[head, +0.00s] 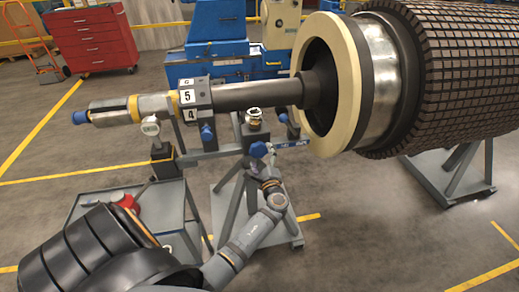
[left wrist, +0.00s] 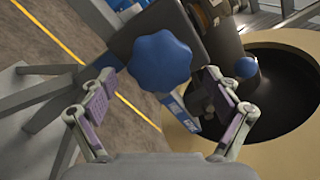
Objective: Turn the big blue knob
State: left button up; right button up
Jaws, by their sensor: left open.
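The big blue knob (head: 258,149) sits low on the rotor stand, beneath the shaft, in the head view. It is lobed and fills the upper middle of the left wrist view (left wrist: 160,62). My left gripper (head: 267,168) is just in front of the knob. In the left wrist view, its two fingers (left wrist: 157,92) are spread wide, one to each side of the knob's lower part. No contact shows between fingers and knob. My right gripper is in neither view.
The rotor shaft (head: 250,95) runs above the knob to a cream ring (head: 353,85). A grey cart (head: 175,205) stands left of my left arm.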

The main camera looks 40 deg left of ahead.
aim_at(260, 153)
pick_arm(q)
jog(key=shift+x, duration=1.55)
jog(key=c, duration=1.2)
